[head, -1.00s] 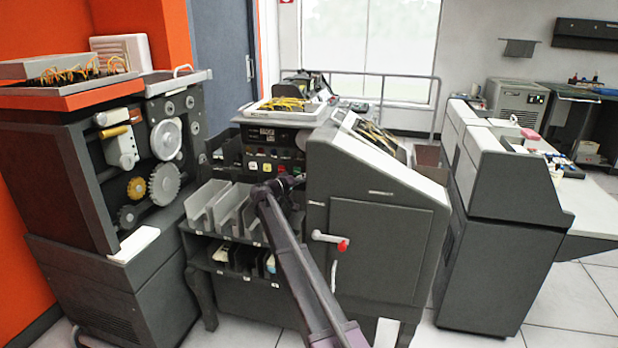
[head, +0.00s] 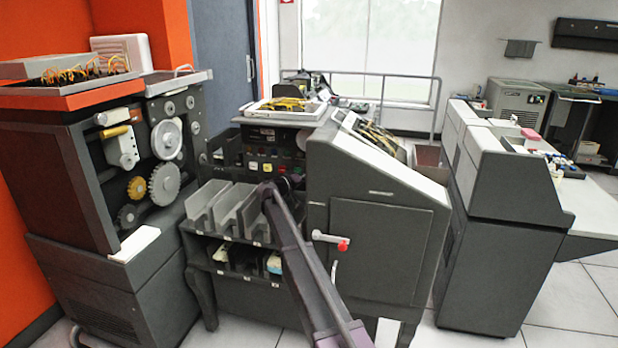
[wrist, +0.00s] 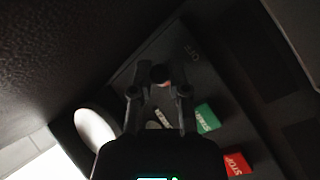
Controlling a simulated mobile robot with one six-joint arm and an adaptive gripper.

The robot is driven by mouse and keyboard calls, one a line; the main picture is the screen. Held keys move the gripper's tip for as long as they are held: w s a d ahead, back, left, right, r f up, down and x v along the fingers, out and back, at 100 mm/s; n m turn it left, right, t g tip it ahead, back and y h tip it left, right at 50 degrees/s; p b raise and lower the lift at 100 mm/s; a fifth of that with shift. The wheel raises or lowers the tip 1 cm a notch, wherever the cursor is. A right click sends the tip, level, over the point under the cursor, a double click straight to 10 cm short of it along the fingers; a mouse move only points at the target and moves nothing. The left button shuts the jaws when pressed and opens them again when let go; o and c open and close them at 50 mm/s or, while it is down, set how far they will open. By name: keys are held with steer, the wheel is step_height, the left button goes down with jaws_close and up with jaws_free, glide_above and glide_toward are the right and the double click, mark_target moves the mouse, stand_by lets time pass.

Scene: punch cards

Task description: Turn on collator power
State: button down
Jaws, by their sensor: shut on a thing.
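The collator (head: 380,250) is the dark grey machine in the middle of the head view, with a control panel (head: 262,150) of coloured buttons above its card pockets. My arm reaches up to this panel from the front, and its end is mostly hidden there. In the wrist view my gripper (wrist: 159,91) is shut on a small dark knob (wrist: 160,74) with a pinkish spot, on the dark panel. A green START button (wrist: 206,118) and a red STOP button (wrist: 236,163) lie to the lower right.
Card pockets (head: 205,205) stand below the panel, close to my arm. The collator door has a red-tipped handle (head: 342,245). A geared machine (head: 160,165) stands to the left, and another grey machine (head: 505,190) to the right. Pale floor shows at the lower right.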

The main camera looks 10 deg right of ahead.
steer(key=shift+r+p, duration=0.25)
steer(key=shift+p, duration=0.35)
steer(key=shift+r+n+g+y+p, duration=0.35)
steer(key=shift+y+p, duration=0.25)
steer(key=shift+p, duration=0.55)
steer(key=r+n+g+y+p, duration=0.1)
steer(key=g+y+p, duration=0.1)
steer(key=p, duration=0.3)
steer(key=shift+n, duration=0.35)
steer(key=g+y+p, duration=0.1)
steer(key=p, duration=0.1)
steer(key=n+g+p, duration=0.1)
steer(key=p, duration=0.2)
steer(key=shift+w+r+g+y, duration=0.1)
steer(key=shift+r+g+y, duration=0.25)
steer(key=shift+r+y, duration=0.05)
steer(key=shift+d+r+n+g+y+p, duration=0.1)
steer(key=shift+n+g+y+p, duration=0.45)
steer(key=shift+g+p, duration=0.4)
steer(key=c, duration=0.6)
jaws_free()
steer(key=shift+f+t, duration=0.25)
